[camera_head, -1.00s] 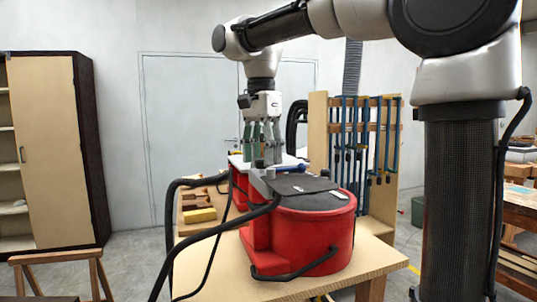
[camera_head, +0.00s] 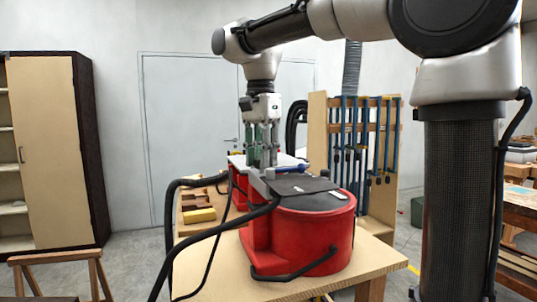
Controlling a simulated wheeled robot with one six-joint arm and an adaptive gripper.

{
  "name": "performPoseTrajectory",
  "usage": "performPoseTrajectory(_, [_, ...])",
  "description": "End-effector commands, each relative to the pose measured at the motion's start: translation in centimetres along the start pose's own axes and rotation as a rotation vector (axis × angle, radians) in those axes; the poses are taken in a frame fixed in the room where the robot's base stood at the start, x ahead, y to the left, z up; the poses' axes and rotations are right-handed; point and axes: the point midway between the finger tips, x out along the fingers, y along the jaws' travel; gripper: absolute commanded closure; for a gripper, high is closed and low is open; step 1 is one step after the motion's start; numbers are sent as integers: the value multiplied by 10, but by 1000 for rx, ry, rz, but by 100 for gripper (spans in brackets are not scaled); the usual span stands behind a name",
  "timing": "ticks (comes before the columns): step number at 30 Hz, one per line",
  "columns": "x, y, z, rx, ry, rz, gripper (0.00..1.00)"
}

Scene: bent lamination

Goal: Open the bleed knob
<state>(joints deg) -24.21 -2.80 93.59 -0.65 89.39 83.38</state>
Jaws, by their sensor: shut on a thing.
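Black hoses (camera_head: 213,238) curve along the left of the machine. A blue-handled item (camera_head: 291,169) lies close to the right of the fingers. Yellow and brown blocks (camera_head: 199,215) lie at left. A rack of blue clamps (camera_head: 352,150) stands behind right.

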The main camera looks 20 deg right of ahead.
Motion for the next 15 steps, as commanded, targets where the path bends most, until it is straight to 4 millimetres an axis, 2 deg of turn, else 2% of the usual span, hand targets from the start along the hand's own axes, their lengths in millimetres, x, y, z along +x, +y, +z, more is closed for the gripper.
performPoseTrajectory(15, [0, 2, 0, -421, -1, 6, 95])
